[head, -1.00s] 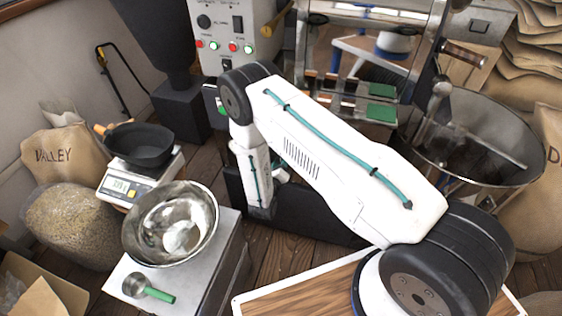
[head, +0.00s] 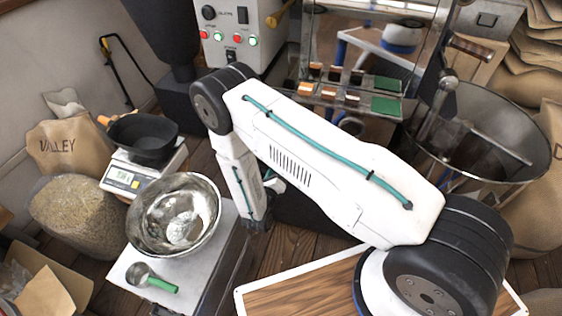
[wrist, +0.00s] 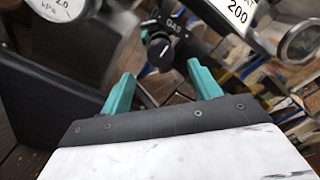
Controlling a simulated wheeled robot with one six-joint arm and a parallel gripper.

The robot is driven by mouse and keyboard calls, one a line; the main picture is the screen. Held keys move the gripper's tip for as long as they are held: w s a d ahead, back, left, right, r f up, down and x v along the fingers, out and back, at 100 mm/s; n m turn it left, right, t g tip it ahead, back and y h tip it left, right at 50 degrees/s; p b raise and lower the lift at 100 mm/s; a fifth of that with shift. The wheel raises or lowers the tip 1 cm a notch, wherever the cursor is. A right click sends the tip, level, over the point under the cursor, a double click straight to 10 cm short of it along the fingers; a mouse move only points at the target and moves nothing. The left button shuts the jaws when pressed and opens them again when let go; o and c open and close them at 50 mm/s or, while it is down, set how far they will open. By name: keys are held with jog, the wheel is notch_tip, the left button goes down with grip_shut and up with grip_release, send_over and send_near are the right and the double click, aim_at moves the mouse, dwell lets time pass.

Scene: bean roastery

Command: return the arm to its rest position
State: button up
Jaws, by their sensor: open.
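My arm (head: 330,165) reaches from its base at the lower right up to a dark elbow, then its forearm hangs down at the centre left. In the head view the end of the arm hangs beside the steel bowl and the fingers cannot be made out. In the wrist view my gripper (wrist: 162,95) shows two teal fingers spread apart with nothing between them. A black gas knob (wrist: 160,52) lies beyond the fingers, with a dial gauge (wrist: 62,8) at the upper left.
A steel bowl (head: 146,240) and a green-handled scoop (head: 150,279) are on a pale stand left of the forearm. A scale (head: 128,180) carries a black pan (head: 147,140). A large steel drum (head: 530,165) stands at the right, and a control box (head: 240,40) at the back.

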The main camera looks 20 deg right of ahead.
jog(key=shift+s+a, duration=0.1)
jog(key=shift+s, duration=0.1)
dwell(0.4)
jog(key=s+d+r+m+g+h, duration=0.2)
jog(key=s+d+m+g+h, duration=0.1)
jog(key=s+d+m+g, duration=0.15)
jog(key=s+d+r+m+g, duration=0.2)
jog(key=s+r+m+g, duration=0.15)
jog(key=r+m, duration=0.3)
jog(key=s+d+r+m+g+h, duration=0.1)
jog(key=s+d+r+m+g, duration=0.15)
jog(key=r+m+g, duration=0.35)
jog(key=s+d+r+m+g, duration=0.1)
jog(key=s+r+m+g, duration=0.2)
jog(key=r+m, duration=0.3)
jog(key=s+a+r+m+t+y, duration=0.1)
jog(key=s+r+m+t+y, duration=0.1)
jog(key=s+r+m+y, duration=0.5)
jog(key=s+a+r+m+t+y, duration=0.1)
jog(key=s+r+m+y, duration=0.6)
jog(key=r, duration=1.3)
jog(key=shift+s+a+m+t+y, duration=0.3)
jog(key=shift+s+a+m+t, duration=0.15)
jog(key=shift+s, duration=1.9)
